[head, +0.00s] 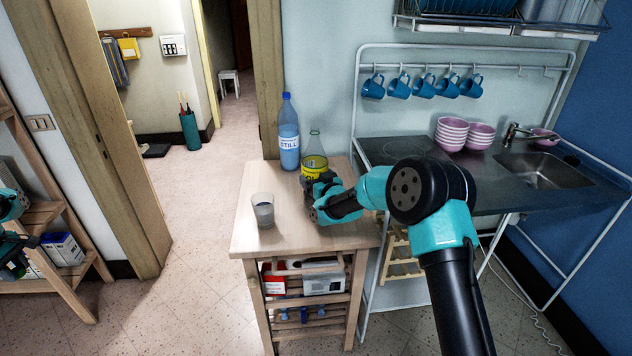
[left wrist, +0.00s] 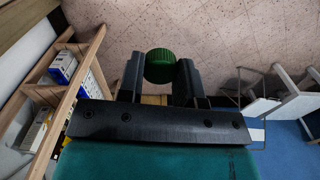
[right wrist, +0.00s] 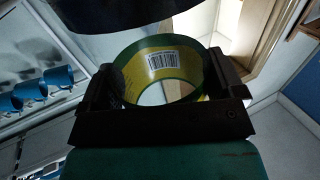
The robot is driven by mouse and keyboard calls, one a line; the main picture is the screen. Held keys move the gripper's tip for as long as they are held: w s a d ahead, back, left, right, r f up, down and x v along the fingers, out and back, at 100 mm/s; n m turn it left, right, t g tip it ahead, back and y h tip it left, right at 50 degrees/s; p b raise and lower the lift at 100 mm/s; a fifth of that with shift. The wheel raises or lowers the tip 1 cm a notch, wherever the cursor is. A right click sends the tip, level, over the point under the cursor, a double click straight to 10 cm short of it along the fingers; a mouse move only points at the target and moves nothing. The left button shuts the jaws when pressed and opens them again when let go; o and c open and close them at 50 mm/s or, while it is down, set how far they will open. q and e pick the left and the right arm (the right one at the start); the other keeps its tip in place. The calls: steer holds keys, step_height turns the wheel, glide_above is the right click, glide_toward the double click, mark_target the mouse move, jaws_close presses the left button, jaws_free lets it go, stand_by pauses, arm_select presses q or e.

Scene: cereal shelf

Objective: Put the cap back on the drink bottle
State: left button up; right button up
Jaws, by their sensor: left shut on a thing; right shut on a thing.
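The drink bottle (head: 313,166), clear greenish with a yellow and green label, stands upright on the small wooden table (head: 275,238). Its top looks uncapped in the head view. My right gripper (head: 318,190) is shut around its lower part. The label also shows between the fingers in the right wrist view (right wrist: 165,67); the bottle's neck is not visible there. My left gripper (left wrist: 159,80) is shut on a green ridged cap (left wrist: 160,62), held between the fingertips. In the head view the left arm is only partly in frame at the far left, away from the bottle.
A blue STILL bottle (head: 289,135) stands left of the drink bottle. A glass (head: 263,210) stands near the table's left edge. A wooden shelf (head: 60,280) is beside my left arm. The sink counter (head: 480,170) is at right. Open floor separates shelf and table.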

steer(key=r, duration=0.2)
steer(key=shift+s+r, duration=0.35)
steer(key=shift+s, duration=0.05)
steer(key=s+r, duration=0.1)
steer(key=s, duration=1.4)
steer(key=shift+s+r, duration=0.15)
steer(key=shift+r, duration=0.05)
